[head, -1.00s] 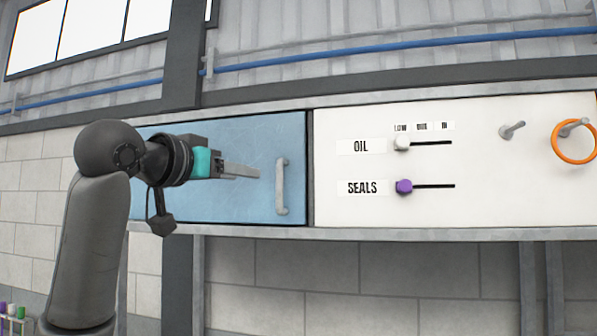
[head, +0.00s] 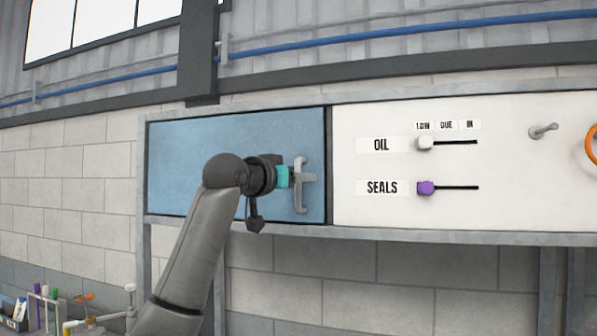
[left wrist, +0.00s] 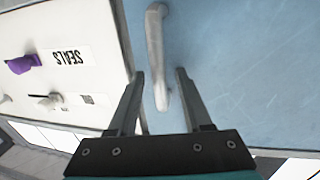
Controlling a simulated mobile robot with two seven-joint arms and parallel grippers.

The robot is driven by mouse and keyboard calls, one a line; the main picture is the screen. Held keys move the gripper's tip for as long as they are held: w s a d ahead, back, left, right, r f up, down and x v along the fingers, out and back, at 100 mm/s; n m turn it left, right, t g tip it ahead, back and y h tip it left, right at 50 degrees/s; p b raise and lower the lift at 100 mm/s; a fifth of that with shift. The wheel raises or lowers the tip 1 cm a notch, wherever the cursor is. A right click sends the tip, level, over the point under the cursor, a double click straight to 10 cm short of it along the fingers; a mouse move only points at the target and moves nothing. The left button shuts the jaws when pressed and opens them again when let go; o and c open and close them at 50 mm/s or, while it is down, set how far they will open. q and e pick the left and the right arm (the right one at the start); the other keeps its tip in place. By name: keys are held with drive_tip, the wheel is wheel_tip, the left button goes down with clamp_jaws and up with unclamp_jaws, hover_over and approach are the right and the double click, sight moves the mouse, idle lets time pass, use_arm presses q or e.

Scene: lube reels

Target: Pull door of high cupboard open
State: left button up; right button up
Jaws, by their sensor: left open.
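The high cupboard's blue door (head: 190,150) is shut and flush in its grey frame. Its upright grey bar handle (head: 299,200) is near the door's right edge. My left gripper (head: 312,177) is at the middle of the handle in the head view, partly overlapping it. In the left wrist view my left gripper (left wrist: 158,75) is open, with one finger on each side of the handle (left wrist: 156,50). The handle lies between the fingers, and I see no clear contact. The blue door (left wrist: 240,60) fills the right of that view. My right gripper is not in view.
Right of the door is a white panel (head: 400,220) with OIL and SEALS sliders, a white knob (head: 425,143) and a purple knob (head: 426,188). A grey peg (head: 543,130) and an orange ring (head: 592,146) are farther right. Small coloured items stand at the lower left.

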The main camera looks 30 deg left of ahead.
use_arm(q)
drive_tip(key=shift+w, duration=0.2)
clamp_jaws()
idle(0.3)
idle(1.1)
